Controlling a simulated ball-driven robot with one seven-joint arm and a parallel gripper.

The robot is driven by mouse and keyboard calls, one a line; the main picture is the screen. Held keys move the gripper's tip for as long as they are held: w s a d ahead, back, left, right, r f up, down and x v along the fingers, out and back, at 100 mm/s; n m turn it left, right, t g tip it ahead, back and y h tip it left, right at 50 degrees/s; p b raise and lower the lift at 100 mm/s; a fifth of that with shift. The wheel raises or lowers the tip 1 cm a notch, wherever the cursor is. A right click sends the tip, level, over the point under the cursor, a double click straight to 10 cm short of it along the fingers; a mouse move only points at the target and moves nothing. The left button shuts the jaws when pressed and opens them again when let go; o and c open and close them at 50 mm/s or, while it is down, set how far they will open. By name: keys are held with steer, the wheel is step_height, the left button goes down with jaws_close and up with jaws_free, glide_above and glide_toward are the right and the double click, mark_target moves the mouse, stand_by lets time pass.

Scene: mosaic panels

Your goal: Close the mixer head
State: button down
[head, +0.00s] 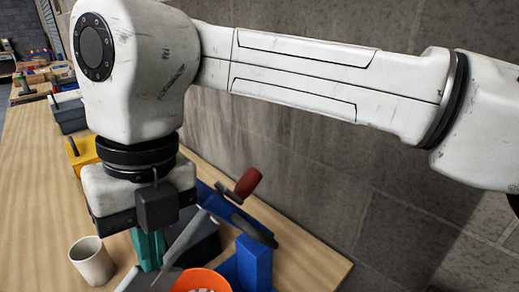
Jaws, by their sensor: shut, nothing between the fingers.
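My gripper (142,218) hangs from the wrist at the lower left, pointing down over the crowded end of the bench. It is shut with nothing held; its fingertips are hard to make out. No mixer head can be clearly told apart here. Just below the gripper are a teal block-like part (148,250) and a slanted grey metal piece (183,240). I cannot tell whether either belongs to the mixer, or whether the gripper touches them. My arm and wrist cover part of this area.
An orange bowl (203,280) and a blue upright block (255,262) stand at the bottom. A beige cup (92,262) stands left of the gripper. A red-handled tool (247,183) is to the right. A yellow object (82,152) is farther back. The wooden bench (35,205) is clear at left; a block wall runs behind.

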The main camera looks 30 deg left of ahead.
mark_target(135, 282)
steer(key=s+f+b, duration=0.1)
steer(key=f, duration=0.1)
steer(key=s+f+b, duration=0.1)
steer(key=a+f, duration=0.1)
steer(key=f, duration=0.1)
steer(key=shift+s+f+b, duration=0.35)
steer(key=shift+s+b, duration=0.05)
step_height(135, 282, down, 8)
steer(key=s+t+h+b, duration=0.1)
steer(key=t+b, duration=0.3)
steer(key=b, duration=0.1)
steer(key=shift+a, duration=0.25)
steer(key=shift+r, duration=0.25)
